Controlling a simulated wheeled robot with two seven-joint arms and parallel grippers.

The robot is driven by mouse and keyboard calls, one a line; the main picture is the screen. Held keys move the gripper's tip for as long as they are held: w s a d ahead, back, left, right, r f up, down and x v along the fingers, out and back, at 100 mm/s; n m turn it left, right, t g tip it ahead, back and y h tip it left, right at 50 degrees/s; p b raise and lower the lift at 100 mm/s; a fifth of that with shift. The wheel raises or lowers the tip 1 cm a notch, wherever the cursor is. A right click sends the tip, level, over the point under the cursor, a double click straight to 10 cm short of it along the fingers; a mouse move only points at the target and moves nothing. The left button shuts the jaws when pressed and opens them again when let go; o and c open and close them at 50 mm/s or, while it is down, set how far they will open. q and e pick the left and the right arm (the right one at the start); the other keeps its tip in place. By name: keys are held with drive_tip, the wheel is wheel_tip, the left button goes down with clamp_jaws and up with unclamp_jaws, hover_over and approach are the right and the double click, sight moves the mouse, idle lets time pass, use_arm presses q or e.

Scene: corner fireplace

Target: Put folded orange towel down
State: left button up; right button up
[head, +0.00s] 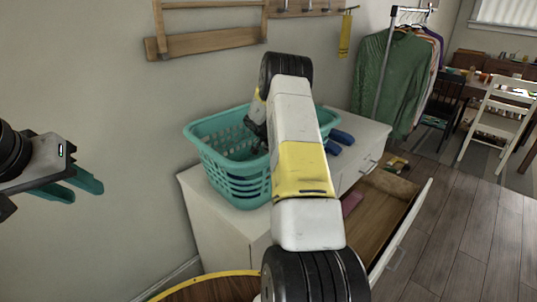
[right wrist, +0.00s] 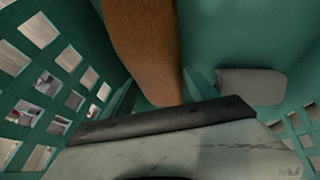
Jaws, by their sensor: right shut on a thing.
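The folded orange towel (right wrist: 145,45) shows brownish-orange in the right wrist view, held between the teal fingers of my right gripper (right wrist: 158,98). Teal walls with square holes surround it, so the towel is inside the laundry basket (head: 236,183). I cannot tell whether the towel touches the basket floor. In the head view my right arm hides the towel and most of the right gripper. My left gripper (head: 86,190) is at the far left of the head view, empty, its two teal fingers apart, away from the basket.
The basket stands on a white dresser (head: 215,222) with an open drawer (head: 382,222) at right. Dark blue items (head: 340,138) lie beside the basket. A pale grey item (right wrist: 250,86) is in the basket. A clothes rack (head: 385,70) stands behind; wooden floor (head: 470,240) at right is clear.

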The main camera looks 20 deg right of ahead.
drive_tip(key=o, duration=1.6)
